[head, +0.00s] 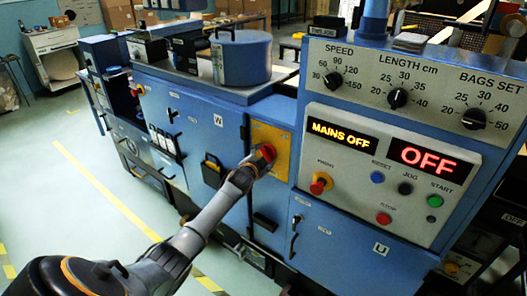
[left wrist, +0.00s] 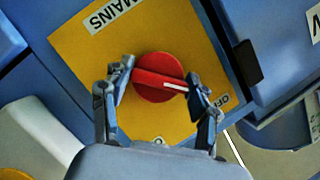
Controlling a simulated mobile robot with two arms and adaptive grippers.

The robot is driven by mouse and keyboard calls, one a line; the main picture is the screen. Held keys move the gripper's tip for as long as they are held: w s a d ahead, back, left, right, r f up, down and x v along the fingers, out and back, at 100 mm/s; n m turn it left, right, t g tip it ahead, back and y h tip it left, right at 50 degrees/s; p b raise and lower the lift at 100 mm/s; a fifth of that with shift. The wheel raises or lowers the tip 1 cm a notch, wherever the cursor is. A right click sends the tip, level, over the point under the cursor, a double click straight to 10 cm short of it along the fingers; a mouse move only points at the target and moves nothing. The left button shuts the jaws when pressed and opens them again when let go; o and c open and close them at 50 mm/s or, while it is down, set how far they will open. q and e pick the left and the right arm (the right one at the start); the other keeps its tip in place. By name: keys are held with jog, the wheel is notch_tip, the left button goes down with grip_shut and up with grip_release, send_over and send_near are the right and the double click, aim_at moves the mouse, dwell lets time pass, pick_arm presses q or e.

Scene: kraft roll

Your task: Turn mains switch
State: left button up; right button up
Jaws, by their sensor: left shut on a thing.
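The red mains switch (head: 266,153) sits on a yellow plate (head: 270,135) on the front of the blue machine. In the left wrist view the switch (left wrist: 157,78) is a round red knob with a raised bar and a white line. My left gripper (left wrist: 160,84) is shut on the bar, one finger at each end. In the head view my left gripper (head: 258,160) is at the switch. The display (head: 342,133) reads "MAINS OFF", and another (head: 431,160) reads "OFF". My right gripper is not in view.
The control panel (head: 376,180) to the right has a red knob on yellow (head: 320,183) and several push buttons. Three black dials, including the speed dial (head: 333,80), are above. The green floor (head: 90,180) at left is clear.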

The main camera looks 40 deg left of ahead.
pick_arm(q)
jog(key=shift+n+p, duration=0.3)
dwell(0.4)
jog(key=o, duration=1.1)
jog(key=shift+o, duration=0.2)
jog(key=shift+s, duration=0.1)
jog(key=v, duration=1.1)
jog(key=shift+s+r, duration=0.2)
jog(key=shift+s, duration=0.15)
jog(key=shift+f, duration=0.1)
